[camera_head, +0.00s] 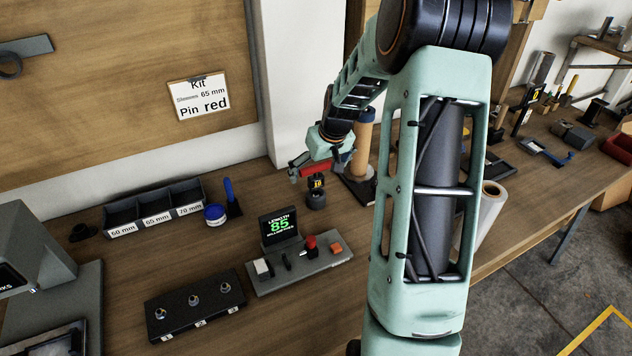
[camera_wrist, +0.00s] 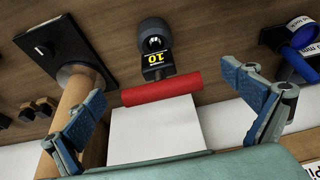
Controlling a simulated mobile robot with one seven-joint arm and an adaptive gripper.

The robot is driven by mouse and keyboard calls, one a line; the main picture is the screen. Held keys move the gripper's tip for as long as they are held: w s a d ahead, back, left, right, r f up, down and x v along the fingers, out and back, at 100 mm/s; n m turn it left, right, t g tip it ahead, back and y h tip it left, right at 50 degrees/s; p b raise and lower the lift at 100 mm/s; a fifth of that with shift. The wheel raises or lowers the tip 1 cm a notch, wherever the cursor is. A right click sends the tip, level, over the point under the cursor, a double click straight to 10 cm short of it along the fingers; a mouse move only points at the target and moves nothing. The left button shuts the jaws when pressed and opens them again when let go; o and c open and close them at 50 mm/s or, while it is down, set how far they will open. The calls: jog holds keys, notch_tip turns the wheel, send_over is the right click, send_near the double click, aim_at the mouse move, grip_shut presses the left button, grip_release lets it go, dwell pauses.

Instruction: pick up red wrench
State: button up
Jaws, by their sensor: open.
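The red wrench (camera_wrist: 162,87) shows in the wrist view as a red bar handle beside a black block marked 10 and a dark round base. In the head view, its red handle (camera_head: 308,167) sits on top of the black part, standing above the bench. My gripper (camera_head: 319,164) is at the handle in the head view, partly covering it. In the wrist view, my gripper (camera_wrist: 175,112) is open with its two fingers wide apart. The handle lies across the picture between them, with gaps on both sides. Whether the fingers reach its depth I cannot tell.
A wooden post on a dark base (camera_head: 363,150) stands close to the right of the wrench; it also shows beside a finger in the wrist view (camera_wrist: 80,95). A control box (camera_head: 300,265), bins (camera_head: 153,207) and a blue tool (camera_head: 229,195) are nearby. A pale pillar (camera_head: 300,80) rises behind.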

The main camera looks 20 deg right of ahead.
aim_at(316, 184)
jog(key=shift+x, duration=2.1)
jog(key=shift+w, duration=0.15)
jog(key=shift+d+r, duration=0.1)
jog(key=shift+r, duration=0.05)
jog(key=c, duration=1.6)
